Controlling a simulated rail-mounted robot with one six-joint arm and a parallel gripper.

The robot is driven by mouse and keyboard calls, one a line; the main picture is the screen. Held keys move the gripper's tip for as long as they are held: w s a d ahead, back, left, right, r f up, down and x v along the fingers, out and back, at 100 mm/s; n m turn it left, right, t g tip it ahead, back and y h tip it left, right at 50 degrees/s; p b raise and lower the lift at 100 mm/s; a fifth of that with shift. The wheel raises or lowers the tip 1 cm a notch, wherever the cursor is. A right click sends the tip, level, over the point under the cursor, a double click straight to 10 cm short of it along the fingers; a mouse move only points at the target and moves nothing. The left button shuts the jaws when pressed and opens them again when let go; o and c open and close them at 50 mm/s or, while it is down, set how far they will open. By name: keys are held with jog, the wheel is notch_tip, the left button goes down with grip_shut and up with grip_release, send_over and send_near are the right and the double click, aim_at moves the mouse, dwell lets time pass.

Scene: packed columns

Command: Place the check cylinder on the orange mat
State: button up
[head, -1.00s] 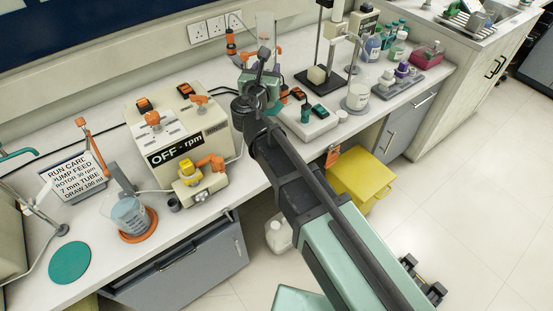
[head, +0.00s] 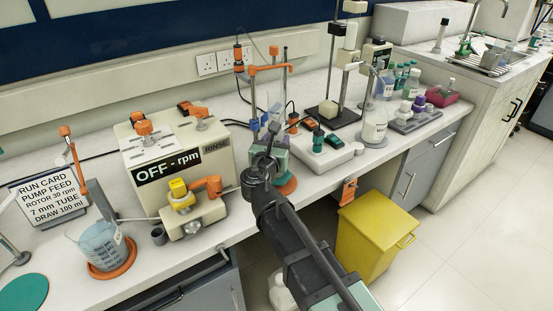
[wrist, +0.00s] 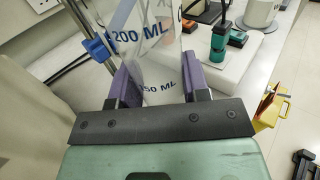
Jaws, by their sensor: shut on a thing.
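The check cylinder (wrist: 150,45) is clear, with blue marks reading 200 ML and 150 ML in the wrist view. My gripper (wrist: 160,85) is shut on it, with a purple finger on each side. In the head view my gripper (head: 270,142) is over the bench, right of the pump, and the clear cylinder (head: 274,116) is hard to make out there. An orange round mat (head: 287,186) shows partly from under my gripper. I cannot tell whether the cylinder's base touches it; the base is hidden.
A beaker (head: 101,244) stands on another orange round base (head: 112,268) at the left. The pump (head: 178,165) reads OFF. A stand with an orange clamp (head: 270,68) rises behind my gripper. A white device (head: 322,150) and a flask (head: 374,125) are to the right.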

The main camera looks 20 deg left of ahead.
notch_tip(320, 180, down, 3)
jog(key=shift+r+b, duration=0.1)
jog(key=shift+b, duration=0.4)
jog(key=shift+r+p, duration=0.3)
jog(key=shift+f, duration=0.2)
jog(key=o, duration=1.2)
jog(key=shift+c, duration=0.2)
jog(key=shift+r, duration=0.2)
jog(key=s, duration=1.2)
jog(key=w+d+f+m+g+h, duration=0.35)
jog(key=d+m, duration=0.45)
jog(key=d, duration=0.3)
jog(key=w+d+f+m+g+h, duration=0.25)
jog(key=d+f+m+g, duration=0.2)
jog(key=d+m, duration=0.4)
jog(key=s+d+f+m+g+y, duration=0.2)
jog(key=s+d+f+m+g, duration=0.2)
jog(key=d+m, duration=0.5)
jog(key=s+d+f+m+g+y, duration=0.3)
jog(key=s+d+f+m+g, duration=0.2)
jog(key=d+m, duration=0.4)
jog(key=shift+s+d+m+g, duration=0.15)
jog(key=shift+s+m+g, duration=0.3)
jog(key=shift+m, duration=0.5)
